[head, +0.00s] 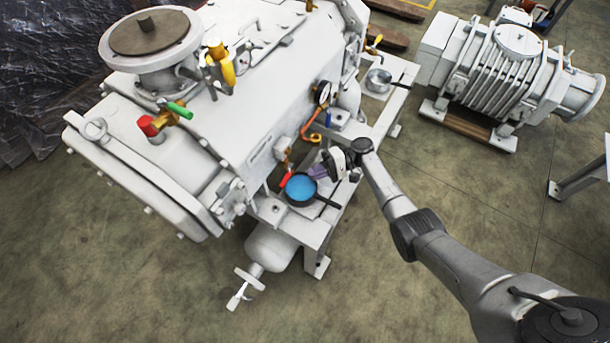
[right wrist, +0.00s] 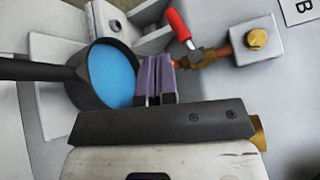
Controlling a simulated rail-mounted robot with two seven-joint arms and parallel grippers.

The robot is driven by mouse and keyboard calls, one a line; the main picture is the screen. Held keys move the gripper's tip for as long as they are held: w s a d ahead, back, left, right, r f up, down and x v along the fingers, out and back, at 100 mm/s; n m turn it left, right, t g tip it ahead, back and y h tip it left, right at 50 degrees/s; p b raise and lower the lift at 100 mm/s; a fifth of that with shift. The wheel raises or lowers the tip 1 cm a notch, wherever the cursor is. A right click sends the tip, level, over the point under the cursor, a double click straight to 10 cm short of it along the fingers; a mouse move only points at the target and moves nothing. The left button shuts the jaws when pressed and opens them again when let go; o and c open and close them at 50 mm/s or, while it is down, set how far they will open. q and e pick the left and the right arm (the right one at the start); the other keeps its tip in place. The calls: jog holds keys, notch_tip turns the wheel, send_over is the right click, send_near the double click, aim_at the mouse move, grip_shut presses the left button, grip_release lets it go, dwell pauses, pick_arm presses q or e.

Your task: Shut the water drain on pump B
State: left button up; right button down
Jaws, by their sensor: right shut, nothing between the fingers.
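The pump with plate B (right wrist: 300,10) is the large white machine (head: 215,110) in the head view. On its side is a small drain valve with a red lever (right wrist: 178,25), a copper-coloured body (right wrist: 193,60) and a brass fitting (right wrist: 257,40). The red lever shows in the head view (head: 287,181) just above a dark pan. My right gripper (right wrist: 158,68) is shut and empty, its purple fingers beside the valve and close to the lever. I cannot tell whether they touch it. In the head view it (head: 316,173) is right of the lever. My left gripper is out of view.
The dark pan (head: 301,190) with blue liquid sits on the pump's base frame, left of my fingers in the wrist view (right wrist: 78,98). A second pan (head: 379,80) stands farther back. Another grey pump (head: 510,75) is at upper right. Open floor lies between.

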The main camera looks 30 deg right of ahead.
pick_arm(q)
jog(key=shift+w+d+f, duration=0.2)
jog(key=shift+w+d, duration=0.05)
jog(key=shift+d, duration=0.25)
pick_arm(e)
jog(key=shift+s+d, duration=0.15)
jog(key=shift+d, duration=0.7)
jog(key=shift+s+d, duration=0.1)
jog(key=shift+d, duration=0.7)
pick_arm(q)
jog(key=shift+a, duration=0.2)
pick_arm(e)
jog(key=shift+a, duration=0.1)
